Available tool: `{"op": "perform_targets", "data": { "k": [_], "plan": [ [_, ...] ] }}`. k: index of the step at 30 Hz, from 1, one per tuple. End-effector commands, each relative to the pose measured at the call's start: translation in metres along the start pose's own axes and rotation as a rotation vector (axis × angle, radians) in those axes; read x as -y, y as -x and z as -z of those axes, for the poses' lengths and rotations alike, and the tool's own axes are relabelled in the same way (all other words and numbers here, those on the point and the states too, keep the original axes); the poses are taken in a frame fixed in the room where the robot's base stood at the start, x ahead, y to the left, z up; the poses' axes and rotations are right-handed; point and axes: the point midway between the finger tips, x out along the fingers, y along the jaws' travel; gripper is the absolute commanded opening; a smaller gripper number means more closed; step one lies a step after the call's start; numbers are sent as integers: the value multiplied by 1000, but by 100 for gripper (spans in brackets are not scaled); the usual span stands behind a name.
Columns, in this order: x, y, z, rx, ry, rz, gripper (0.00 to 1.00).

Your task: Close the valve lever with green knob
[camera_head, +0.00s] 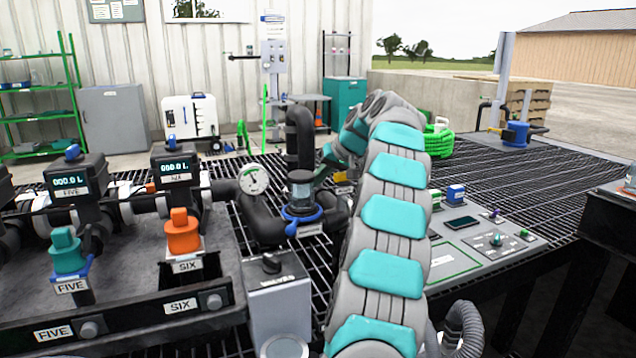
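No lever with a plainly green knob can be made out. The closest in colour is a teal knob (67,250) above the label FIVE at the left, with a blue piece at its base. An orange knob (182,232) stands beside it above the label SIX. My arm (390,215) rises from the bottom centre, bends over at the top and reaches down toward the pipes behind it. My gripper's fingers cannot be made out at the arm's far end, near the clear sight glass (301,188). Whether they touch anything is hidden.
A round gauge (254,179) and dark pipes (300,140) stand left of my arm. A grey VALVES box (279,305) is in front. A control panel (478,258) with small knobs lies to the right. Open grating (540,190) spreads beyond it. A green coiled hose (438,141) lies behind.

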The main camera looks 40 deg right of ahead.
Motion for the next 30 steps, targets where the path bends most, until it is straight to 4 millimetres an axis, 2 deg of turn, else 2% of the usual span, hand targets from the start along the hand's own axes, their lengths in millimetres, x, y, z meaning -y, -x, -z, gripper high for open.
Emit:
{"op": "perform_targets", "data": {
  "k": [11,30],
  "plan": [
    [11,-7,3,-60,-103,-64,0],
    [30,-27,16,-53,-98,-58,0]
  ]
}}
